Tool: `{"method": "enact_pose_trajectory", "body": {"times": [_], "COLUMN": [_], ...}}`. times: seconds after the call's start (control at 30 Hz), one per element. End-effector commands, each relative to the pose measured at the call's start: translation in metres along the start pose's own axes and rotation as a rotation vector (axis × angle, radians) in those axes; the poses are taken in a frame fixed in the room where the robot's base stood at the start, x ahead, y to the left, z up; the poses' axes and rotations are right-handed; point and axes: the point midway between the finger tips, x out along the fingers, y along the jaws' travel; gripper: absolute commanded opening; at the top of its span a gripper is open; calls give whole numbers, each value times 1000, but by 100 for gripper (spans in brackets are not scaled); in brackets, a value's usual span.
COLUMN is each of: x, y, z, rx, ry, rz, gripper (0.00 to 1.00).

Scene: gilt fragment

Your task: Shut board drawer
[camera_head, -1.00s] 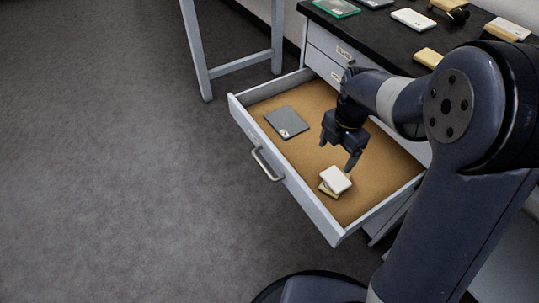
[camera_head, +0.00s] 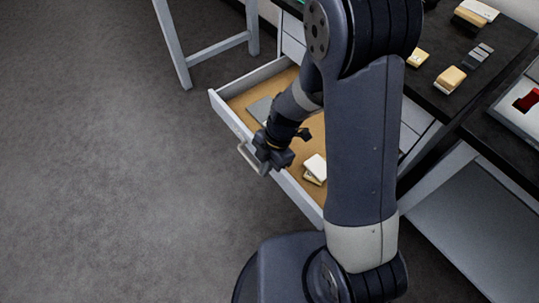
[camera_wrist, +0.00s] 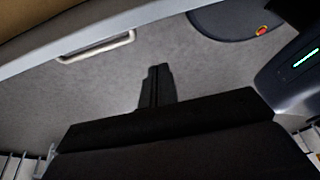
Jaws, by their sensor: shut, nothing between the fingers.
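The board drawer (camera_head: 228,117) is pulled out from the bench, with its tan bottom showing. A grey flat piece and a small stack of a white and a tan block (camera_head: 315,168) lie inside it. My gripper (camera_head: 264,168) is at the drawer's front, by the metal handle (camera_head: 249,160). In the wrist view, my gripper's fingers (camera_wrist: 155,85) are together and empty, over the grey floor. The drawer front (camera_wrist: 150,18) and its handle (camera_wrist: 97,47) show above them there, apart from the fingertips. My arm hides part of the drawer and the bench.
The black bench top (camera_head: 445,45) holds several tan and white blocks. A grey frame leg (camera_head: 172,42) stands beyond the drawer. A tray with a red piece (camera_head: 528,101) lies at the right. The floor (camera_head: 110,180) in front of the drawer is clear.

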Motion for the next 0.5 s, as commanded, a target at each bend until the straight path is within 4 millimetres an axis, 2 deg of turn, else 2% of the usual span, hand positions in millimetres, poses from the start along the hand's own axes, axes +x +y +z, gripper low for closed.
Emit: {"method": "enact_pose_trajectory", "body": {"times": [0.03, 0.1, 0.3, 0.5], "x": [13, 26, 13, 9], "y": [-1, -1, 0, 0], "z": [0, 0, 26, 37], "rx": [1, 1, 3, 0], "ry": [2, 2, 0, 0], "rz": [-5, -5, 1, 1], "gripper": [0, 0, 0, 0]}}
